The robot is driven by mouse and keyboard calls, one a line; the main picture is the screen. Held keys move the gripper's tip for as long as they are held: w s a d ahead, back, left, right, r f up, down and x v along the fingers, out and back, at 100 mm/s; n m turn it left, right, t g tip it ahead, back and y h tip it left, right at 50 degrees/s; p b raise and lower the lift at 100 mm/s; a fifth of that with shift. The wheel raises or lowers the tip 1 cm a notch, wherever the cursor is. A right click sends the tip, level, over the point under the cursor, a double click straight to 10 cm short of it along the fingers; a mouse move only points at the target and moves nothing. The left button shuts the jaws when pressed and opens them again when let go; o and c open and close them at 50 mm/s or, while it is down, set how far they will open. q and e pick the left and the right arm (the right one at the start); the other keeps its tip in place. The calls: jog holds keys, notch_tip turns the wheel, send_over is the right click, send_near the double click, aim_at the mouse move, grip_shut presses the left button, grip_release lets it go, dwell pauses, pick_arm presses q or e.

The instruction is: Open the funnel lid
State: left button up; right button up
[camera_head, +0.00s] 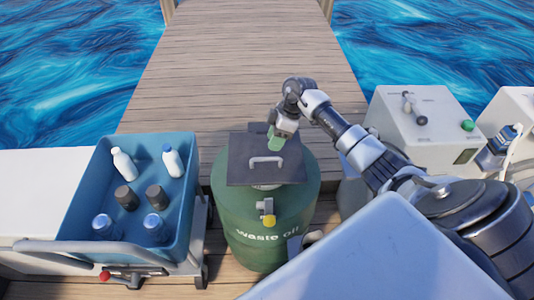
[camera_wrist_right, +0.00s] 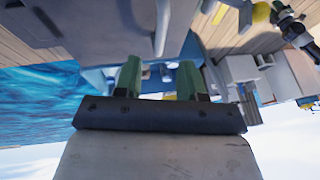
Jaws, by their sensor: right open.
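The funnel lid (camera_head: 240,165) is a dark grey square plate with a pale bar handle (camera_head: 266,162). It lies over the top of the green waste oil drum (camera_head: 235,215), and it hides the funnel opening. My right gripper (camera_head: 276,140) is at the lid's far edge, behind the handle, with its green fingertips pointing down. In the right wrist view the two green fingers (camera_wrist_right: 160,80) stand apart with nothing between them. The lid (camera_wrist_right: 90,22) and handle (camera_wrist_right: 162,28) show beyond them. Whether the fingers touch the lid cannot be told. My left gripper is not in view.
A blue crate (camera_head: 82,190) on a cart at left holds several bottles. A yellow valve (camera_head: 267,210) sits on the drum's front. A white box (camera_head: 420,130) with a green button stands at right. The wooden pier (camera_head: 240,60) behind is clear, with water on both sides.

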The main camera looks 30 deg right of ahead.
aim_at(267, 154)
jog(key=x, duration=0.6)
jog(key=shift+f, duration=0.1)
jog(key=shift+c, duration=0.3)
grip_shut()
